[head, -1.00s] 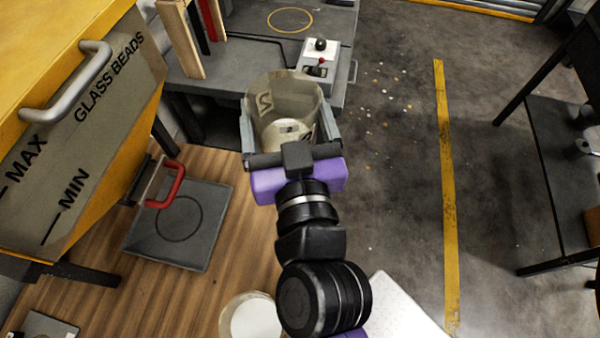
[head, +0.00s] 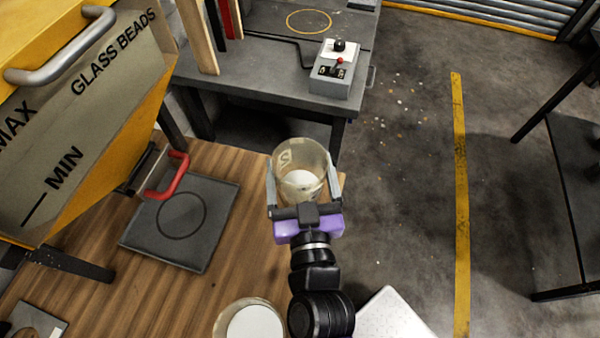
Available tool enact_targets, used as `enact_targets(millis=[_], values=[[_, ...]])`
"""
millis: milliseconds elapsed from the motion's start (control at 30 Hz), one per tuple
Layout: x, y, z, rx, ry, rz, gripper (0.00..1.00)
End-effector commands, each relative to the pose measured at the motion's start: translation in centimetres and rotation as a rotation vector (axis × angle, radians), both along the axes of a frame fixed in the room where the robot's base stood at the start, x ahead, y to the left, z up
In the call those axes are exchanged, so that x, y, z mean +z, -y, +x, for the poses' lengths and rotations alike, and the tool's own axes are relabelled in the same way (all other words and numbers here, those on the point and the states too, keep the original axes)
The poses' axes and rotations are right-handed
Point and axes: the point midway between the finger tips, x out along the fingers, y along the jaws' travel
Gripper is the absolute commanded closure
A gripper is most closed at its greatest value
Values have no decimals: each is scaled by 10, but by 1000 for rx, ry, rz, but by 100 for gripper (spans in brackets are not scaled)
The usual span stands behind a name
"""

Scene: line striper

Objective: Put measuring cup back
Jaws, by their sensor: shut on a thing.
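The measuring cup (head: 301,160) is a clear, slightly tan cup with a pale marking on its wall and a whitish bottom or content. My gripper (head: 304,190) is shut on it, with one grey finger on each side. In the head view the cup shows over the right edge of the wooden table (head: 120,268), in front of the dark grey bench. I cannot tell its height above the table. A yellow circle outline (head: 309,21) is marked on the dark bench top (head: 265,72). A black circle outline is on a dark square plate (head: 181,226) on the wooden table.
A grey control box (head: 337,72) with a red-tipped lever stands at the bench's front right corner. Upright boards (head: 197,38) stand left of it. The yellow glass-bead hopper (head: 85,130) is at left. Another clear container (head: 250,318) with white inside is at the bottom.

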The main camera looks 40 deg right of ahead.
Motion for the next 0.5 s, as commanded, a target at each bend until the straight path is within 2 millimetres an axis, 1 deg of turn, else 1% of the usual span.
enact_targets(millis=[33, 133, 500], values=[[-8, 0, 1, 1, 1, -3, 79], [-18, 0, 0, 1, -1, -3, 79], [-23, 0, 0, 0, 1, -2, 79]])
